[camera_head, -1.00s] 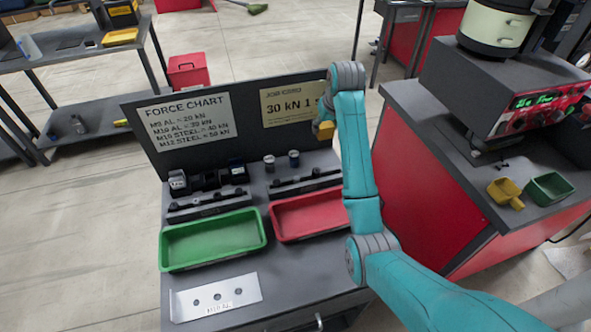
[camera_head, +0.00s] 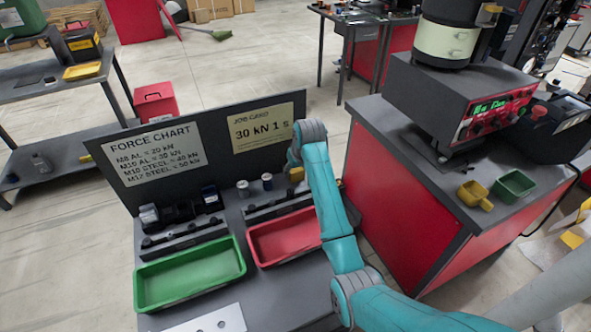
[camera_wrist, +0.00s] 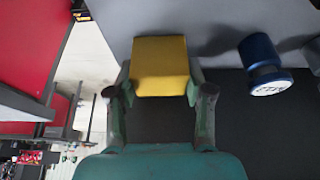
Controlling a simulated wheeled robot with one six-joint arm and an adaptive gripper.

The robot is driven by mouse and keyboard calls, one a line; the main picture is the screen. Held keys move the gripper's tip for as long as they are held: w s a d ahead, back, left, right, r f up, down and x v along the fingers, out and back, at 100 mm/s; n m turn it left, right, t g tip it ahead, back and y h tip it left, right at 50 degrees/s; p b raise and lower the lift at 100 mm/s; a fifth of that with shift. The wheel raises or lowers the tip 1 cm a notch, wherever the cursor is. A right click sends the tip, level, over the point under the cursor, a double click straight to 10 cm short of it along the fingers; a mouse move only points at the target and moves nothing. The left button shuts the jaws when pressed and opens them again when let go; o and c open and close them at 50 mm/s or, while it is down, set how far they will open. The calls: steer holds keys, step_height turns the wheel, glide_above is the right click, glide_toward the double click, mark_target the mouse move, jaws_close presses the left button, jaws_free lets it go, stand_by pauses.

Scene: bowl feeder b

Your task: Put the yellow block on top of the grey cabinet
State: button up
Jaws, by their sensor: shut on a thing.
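The yellow block (camera_wrist: 160,66) is held between the two fingers of my gripper (camera_wrist: 160,85) in the wrist view. In the head view, the block (camera_head: 296,174) shows as a small yellow patch by my wrist, in front of the upright board and near the red tray; most of my gripper is hidden there. I cannot tell for sure which piece is the grey cabinet. The grey-topped bench (camera_head: 285,284) is below my arm, and a cabinet with a dark grey top and red sides (camera_head: 405,135) stands to the right.
On the bench are a green tray (camera_head: 150,290), a red tray (camera_head: 262,250) and small cylinders (camera_head: 267,181). A blue cylinder (camera_wrist: 262,60) shows beside the block. On the right cabinet are a control box (camera_head: 445,98), a yellow scoop (camera_head: 474,192) and a green tray (camera_head: 514,185).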

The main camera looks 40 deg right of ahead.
steer(key=o, duration=1.2)
steer(key=shift+f, duration=0.1)
steer(key=shift+o, duration=0.2)
steer(key=v, duration=1.2)
